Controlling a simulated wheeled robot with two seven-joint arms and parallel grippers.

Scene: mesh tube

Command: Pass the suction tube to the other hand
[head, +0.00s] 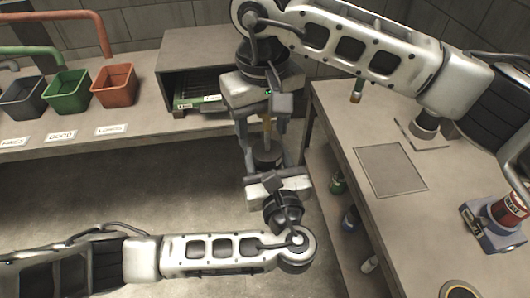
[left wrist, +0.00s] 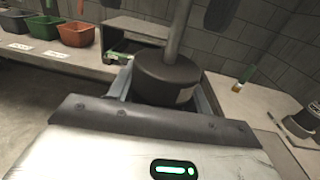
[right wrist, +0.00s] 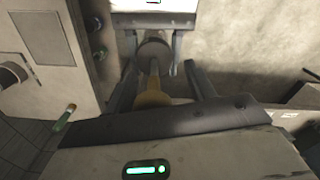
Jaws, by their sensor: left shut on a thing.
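The suction tube (head: 267,151) is held upright between my two grippers, with a dark round cup or base and a thin shaft above it. In the left wrist view its dark cylinder (left wrist: 166,80) sits between the fingers of my left gripper (head: 266,163), which is shut on it. My right gripper (head: 263,128) comes from above, its fingers spread on both sides of the shaft. In the right wrist view a tan part (right wrist: 152,97) of the tube lies between those fingers, with gaps visible beside it.
A bench at the left bears grey, green (head: 67,92) and red (head: 114,86) bins and an open box (head: 200,90). A table at the right bears a square plate (head: 391,170) and a red-labelled bottle (head: 508,210). Bottles stand on its lower shelf. Floor between is clear.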

